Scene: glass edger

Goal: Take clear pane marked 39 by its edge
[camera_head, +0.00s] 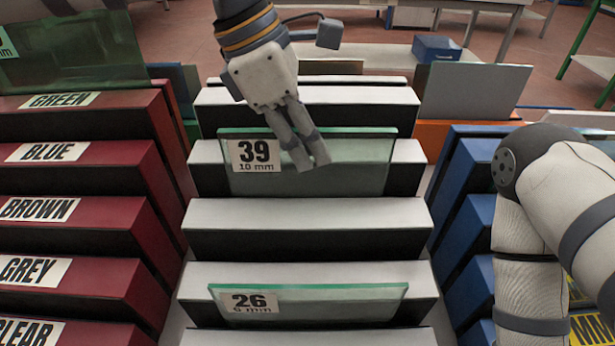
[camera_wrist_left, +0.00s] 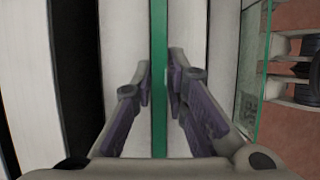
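The clear pane marked 39 (camera_head: 360,165), labelled 10 mm, stands upright in a slot of the white-topped rack in the head view. My left gripper (camera_head: 308,160) reaches down over its top edge, right of the label. In the left wrist view the pane's green edge (camera_wrist_left: 159,130) runs between the fingers of my left gripper (camera_wrist_left: 159,82).
A pane marked 26 (camera_head: 330,303) stands nearer in the same rack (camera_head: 310,213). A red stepped rack (camera_head: 80,170) with colour labels is on the left, and a blue rack (camera_head: 470,215) is on the right. A grey pane (camera_head: 470,92) stands behind at right.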

